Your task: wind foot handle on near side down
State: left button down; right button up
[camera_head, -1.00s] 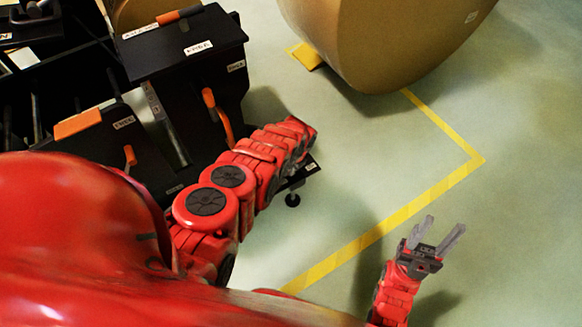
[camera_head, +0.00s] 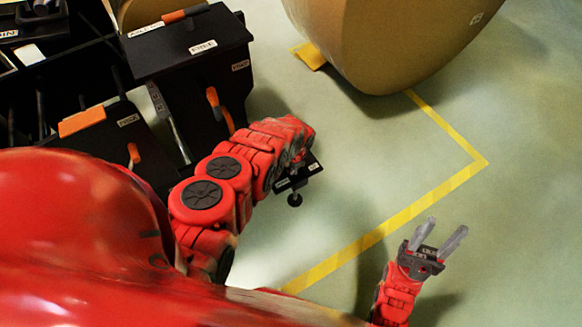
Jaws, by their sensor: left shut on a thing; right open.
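The near-side foot (camera_head: 295,199) shows as a small black disc on a stem under a black bracket plate (camera_head: 308,168) at the machine's lower right corner. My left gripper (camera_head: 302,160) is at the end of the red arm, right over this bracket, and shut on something. Its fingers and the foot handle are mostly hidden by my own wrist, so the exact grip cannot be made out. Whether the foot touches the floor cannot be told. My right gripper (camera_head: 438,242) is open and empty above the floor at the lower right, well apart from the machine.
The black machine (camera_head: 190,50) with orange handles (camera_head: 219,108) fills the upper left. A large brown kraft roll (camera_head: 400,40) stands at the top, with a yellow block (camera_head: 309,55) beside it. Yellow tape (camera_head: 400,217) marks the floor. The floor at right is clear.

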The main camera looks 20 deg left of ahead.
pick_arm(q)
jog(key=c, duration=0.8)
grip_release()
jog(key=shift+o, duration=0.2)
jog(key=shift+r+p, duration=0.3)
jog(key=shift+r, duration=0.25)
notch_tip(320, 180, up, 16)
jog(key=s+d+p, duration=0.2)
jog(key=p, duration=0.8)
jog(key=shift+d, duration=0.35)
